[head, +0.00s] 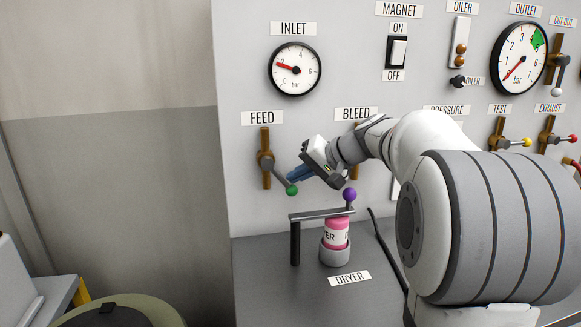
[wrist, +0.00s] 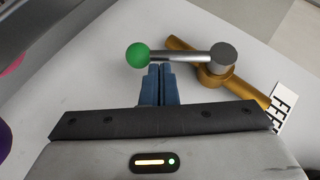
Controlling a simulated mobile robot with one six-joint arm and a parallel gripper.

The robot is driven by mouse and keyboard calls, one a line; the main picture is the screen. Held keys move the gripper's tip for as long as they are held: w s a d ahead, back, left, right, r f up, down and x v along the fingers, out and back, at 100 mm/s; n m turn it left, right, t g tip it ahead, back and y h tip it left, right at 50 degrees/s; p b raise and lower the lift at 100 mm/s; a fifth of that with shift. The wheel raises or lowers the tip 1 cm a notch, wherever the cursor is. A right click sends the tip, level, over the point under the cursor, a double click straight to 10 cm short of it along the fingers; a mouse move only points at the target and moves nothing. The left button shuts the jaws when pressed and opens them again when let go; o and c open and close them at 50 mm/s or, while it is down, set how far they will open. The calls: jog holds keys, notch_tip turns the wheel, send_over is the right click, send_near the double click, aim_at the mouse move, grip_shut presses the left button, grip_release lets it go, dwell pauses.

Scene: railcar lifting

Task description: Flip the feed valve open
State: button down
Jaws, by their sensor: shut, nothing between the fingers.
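The feed valve is a brass body (head: 266,172) on the panel under the FEED label (head: 262,118). Its grey lever slants down and right to a green ball knob (head: 292,190). In the wrist view the green knob (wrist: 138,55), lever (wrist: 180,58) and brass body (wrist: 190,50) lie just beyond the fingers. My gripper (head: 291,174) is shut, with blue fingers together and empty. In the wrist view the fingertips (wrist: 160,68) are right beside the lever near the knob; I cannot tell whether they touch.
The bleed valve under the BLEED label (head: 355,114) is partly hidden by my gripper; its purple knob (head: 350,194) shows below. A pink dryer cylinder (head: 337,234) stands under a grey bracket (head: 318,214). The inlet gauge (head: 294,69) reads about 2. Panel left of the feed valve is clear.

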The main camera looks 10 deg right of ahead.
jog(key=shift+a+f+b, duration=0.45)
jog(key=shift+f+b, duration=0.25)
jog(key=shift+b, duration=0.15)
jog(key=shift+a+f+b, duration=0.4)
jog(key=shift+f+b, duration=0.3)
jog(key=shift+b, duration=0.1)
jog(key=shift+a+f+b, duration=0.45)
jog(key=shift+a+b, duration=0.3)
jog(key=shift+b, duration=0.1)
jog(key=shift+s, duration=0.1)
jog(key=p, duration=0.1)
send_near(289, 187)
jog(key=shift+w+a+f, duration=0.2)
jog(key=shift+a+f, duration=0.25)
jog(key=shift+a, duration=0.15)
jog(key=shift+w+a+f, duration=0.25)
jog(key=shift+a+f, duration=0.2)
jog(key=shift+a, duration=0.15)
